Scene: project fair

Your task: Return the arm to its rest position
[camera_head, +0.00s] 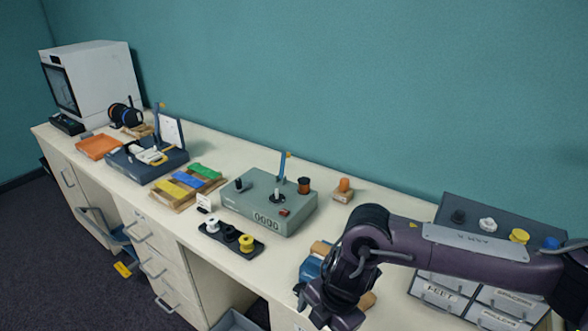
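My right arm comes in from the right edge and reaches over the front right part of the workbench (345,215). Its gripper (322,308) points down and toward me near the bench's front edge, at the bottom of the view. Its fingertips are too dark and partly cut off to tell whether they are open or shut. A blue thing with wooden parts (310,268) shows just behind it, partly hidden by the arm. I cannot tell whether they touch. My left arm and gripper are not in view.
A grey box with pegs (268,212) stands mid-bench, with a spool tray (216,236) before it. A labelled drawer cabinet (445,294) stands at right, partly behind my arm. An orange tray (97,147) and a white machine (105,80) are far left.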

